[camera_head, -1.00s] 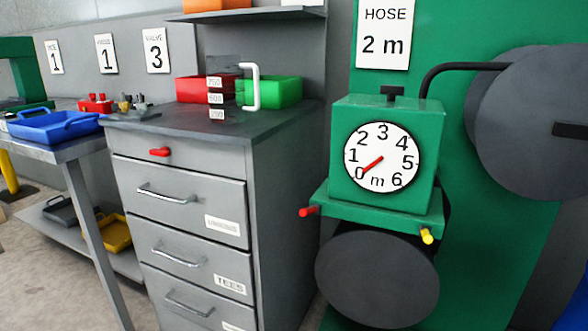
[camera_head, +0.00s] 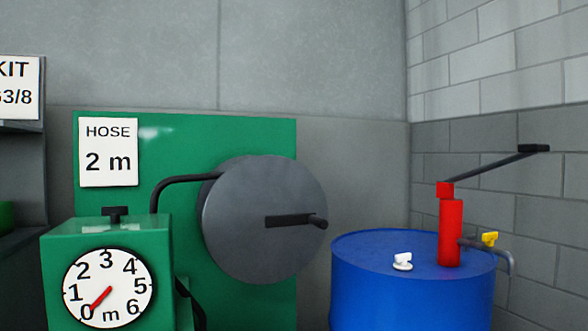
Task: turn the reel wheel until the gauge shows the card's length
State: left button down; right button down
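The reel wheel (camera_head: 250,245) is a large dark grey disc in front of a green panel. A black crank handle (camera_head: 290,221) sticks out from its face to the right. The card (camera_head: 108,152) is white, reads "HOSE 2 m" and hangs on the panel's left part. The round white gauge (camera_head: 125,300) is on a green box at the lower left. Its scale runs 0 to 6 m, and its red needle points down-left at about 0. Neither of my grippers is in view.
A blue drum (camera_head: 385,285) stands right of the reel, with a red hand pump (camera_head: 451,230) and a long lever on top. A white cap (camera_head: 402,260) sits on the drum lid. A grey block wall is behind. A sign (camera_head: 20,88) is cut off at the left.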

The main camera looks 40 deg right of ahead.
aim_at(265, 218)
jog(key=j+z, duration=0.1)
jog(key=z, duration=0.3)
jog(key=k+z, duration=0.15)
jog(key=z, duration=0.3)
jog(key=k+j+z, duration=0.1)
jog(key=z, duration=0.3)
